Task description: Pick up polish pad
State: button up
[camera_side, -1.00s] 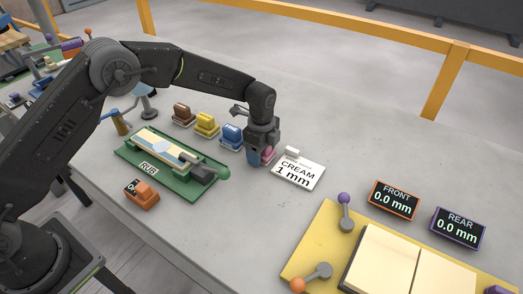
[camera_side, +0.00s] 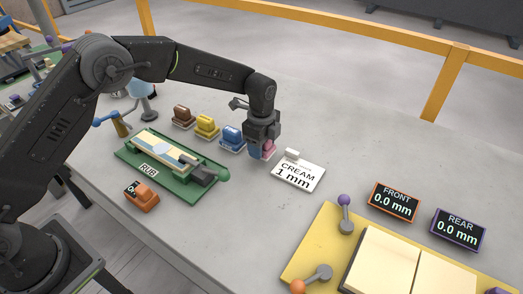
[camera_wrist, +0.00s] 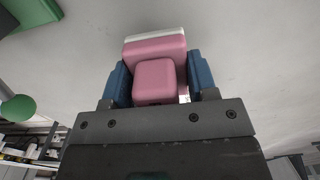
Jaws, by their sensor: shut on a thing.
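The pink pad (camera_side: 269,148) is in my gripper (camera_side: 260,151) in the side view, between the row of coloured blocks and the cream label. In the wrist view the pink pad (camera_wrist: 155,80) has a raised pink grip and a white edge along its far side. The two blue fingers of my gripper (camera_wrist: 155,80) press on its left and right sides. My gripper is shut on it. The pad appears a little above the slab, though its underside is hidden in the side view.
Brown (camera_side: 182,115), yellow (camera_side: 206,126) and blue (camera_side: 232,138) blocks stand in a row to the left. A white CREAM 1 mm card (camera_side: 297,178) lies at right. A green RUB fixture (camera_side: 180,188) and an orange block (camera_side: 141,196) stand at front left. The slab's back right is clear.

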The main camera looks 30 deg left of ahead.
jog(key=s+a+r, duration=0.2)
jog(key=a+r, duration=0.6)
jog(key=a, duration=0.3)
jog(key=shift+s+a+r, duration=0.15)
jog(key=shift+s+a, duration=0.05)
jog(key=shift+s, duration=0.15)
jog(key=o, duration=0.5)
jog(key=c, duration=0.4)
jog(key=shift+o, duration=0.2)
jog(key=s+a+r, duration=0.1)
jog(key=s+a, duration=0.7)
jog(key=s, duration=0.4)
jog(key=shift+s+f, duration=0.15)
jog(key=shift+f, duration=2.75)
